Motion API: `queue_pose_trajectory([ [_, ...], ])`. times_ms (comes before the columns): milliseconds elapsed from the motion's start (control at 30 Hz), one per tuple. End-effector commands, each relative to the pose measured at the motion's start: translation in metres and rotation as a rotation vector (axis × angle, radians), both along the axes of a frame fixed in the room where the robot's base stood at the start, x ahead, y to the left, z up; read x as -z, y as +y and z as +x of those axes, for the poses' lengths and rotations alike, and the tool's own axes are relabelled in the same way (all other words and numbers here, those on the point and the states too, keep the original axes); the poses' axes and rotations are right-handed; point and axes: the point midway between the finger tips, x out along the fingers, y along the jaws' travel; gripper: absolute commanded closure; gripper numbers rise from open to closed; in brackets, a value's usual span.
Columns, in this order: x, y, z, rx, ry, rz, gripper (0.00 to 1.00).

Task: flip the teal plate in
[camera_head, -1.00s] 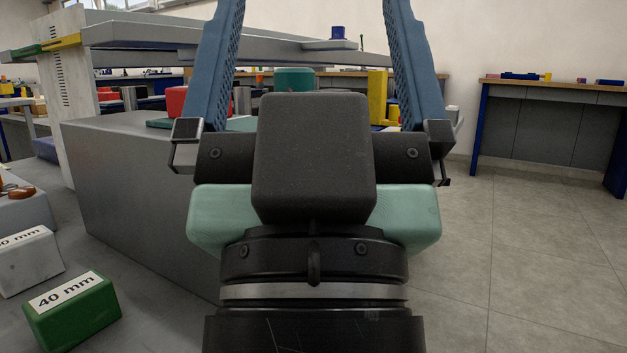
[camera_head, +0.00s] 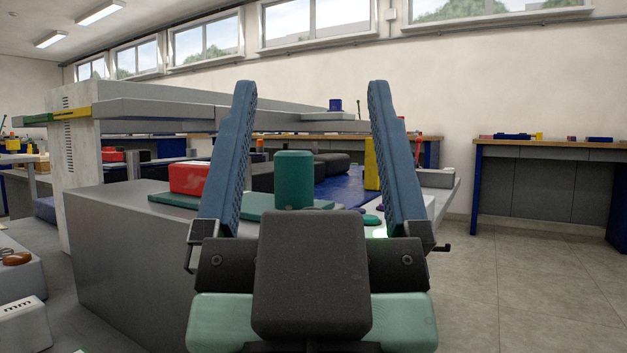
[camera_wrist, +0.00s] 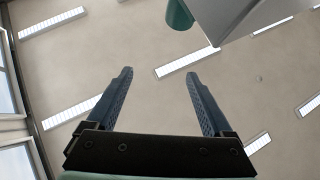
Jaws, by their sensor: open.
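The teal plate (camera_head: 258,204) lies flat and low on the grey block's top in the head view, partly hidden by my left finger. A red block (camera_head: 189,178) is at its left part. A teal cylinder (camera_head: 294,180) stands upright at its right part; I cannot tell whether it rests on the plate. My gripper (camera_head: 311,87) is open and empty, its fingers pointing up in front of these things and apart from the plate. In the wrist view my gripper (camera_wrist: 158,73) is open against the ceiling, with a teal cylinder end (camera_wrist: 179,14) at the top.
The large grey block (camera_head: 130,245) fills the left front. A long grey beam (camera_head: 200,116) crosses above its far side. A yellow upright block (camera_head: 371,165) stands behind my right finger. A workbench (camera_head: 550,175) is at the right wall, with open floor (camera_head: 540,285) before it.

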Motion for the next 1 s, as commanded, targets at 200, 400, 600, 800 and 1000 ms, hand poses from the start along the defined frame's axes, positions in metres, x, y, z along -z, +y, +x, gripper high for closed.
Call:
queue_pose_trajectory([
  [200,-0.034,0.0,0.0,0.0,0.0,0.0,0.56],
  [400,-0.085,0.0,0.0,0.0,0.0,0.0,0.92],
  [600,-0.132,-0.001,0.003,-0.001,0.01,0.001,1.0],
  [800,-0.171,-0.005,0.013,-0.007,0.051,0.008,1.0],
  [1000,-0.195,-0.015,0.037,-0.017,0.149,0.026,1.0],
])
